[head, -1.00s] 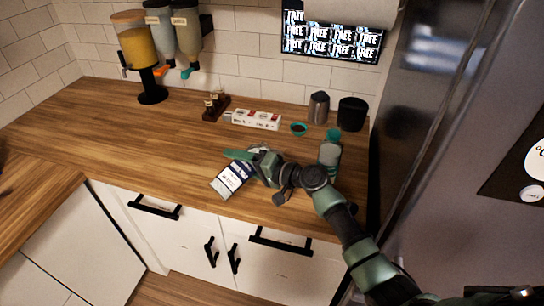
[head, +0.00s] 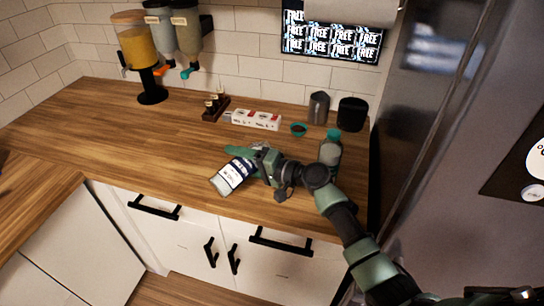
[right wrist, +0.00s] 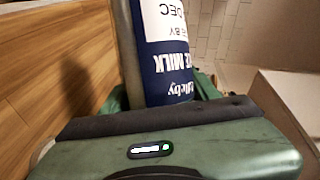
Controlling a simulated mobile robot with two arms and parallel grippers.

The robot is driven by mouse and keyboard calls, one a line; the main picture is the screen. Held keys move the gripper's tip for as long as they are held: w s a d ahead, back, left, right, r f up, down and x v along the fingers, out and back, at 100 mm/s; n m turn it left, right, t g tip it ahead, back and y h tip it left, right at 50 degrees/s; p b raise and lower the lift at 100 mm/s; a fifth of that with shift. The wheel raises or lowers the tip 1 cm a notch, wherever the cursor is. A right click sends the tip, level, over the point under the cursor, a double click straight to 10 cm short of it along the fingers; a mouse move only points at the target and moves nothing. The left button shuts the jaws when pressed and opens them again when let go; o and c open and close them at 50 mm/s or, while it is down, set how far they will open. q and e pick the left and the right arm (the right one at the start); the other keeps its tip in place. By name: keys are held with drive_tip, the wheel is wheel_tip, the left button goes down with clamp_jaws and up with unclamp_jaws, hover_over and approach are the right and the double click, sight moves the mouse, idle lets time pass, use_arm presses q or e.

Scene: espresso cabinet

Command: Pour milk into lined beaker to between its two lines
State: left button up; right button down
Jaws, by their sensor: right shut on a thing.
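A milk bottle (head: 226,182) with a blue and white label lies tilted above the counter, its base toward the front left. My right gripper (head: 254,158) is shut on it. In the right wrist view the label on the bottle (right wrist: 170,52) reads MILK upside down, between the jaws. The bottle's mouth is hidden behind the gripper. I cannot make out a beaker with two lines. A clear container with a teal cap (head: 331,148) stands right of the gripper, partly behind my arm. My left gripper does not show clearly.
A small teal-rimmed bowl (head: 298,130), a grey pitcher (head: 318,108) and a black canister (head: 352,114) stand at the back right. A white box (head: 256,120) and a brown holder (head: 214,109) stand further left. The left counter (head: 110,140) is clear.

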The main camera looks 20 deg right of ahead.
drive_tip(key=shift+w+d+r+m+y, duration=0.15)
drive_tip(key=shift+r+m+y, duration=0.15)
drive_tip(key=shift+r+m, duration=0.35)
idle(1.9)
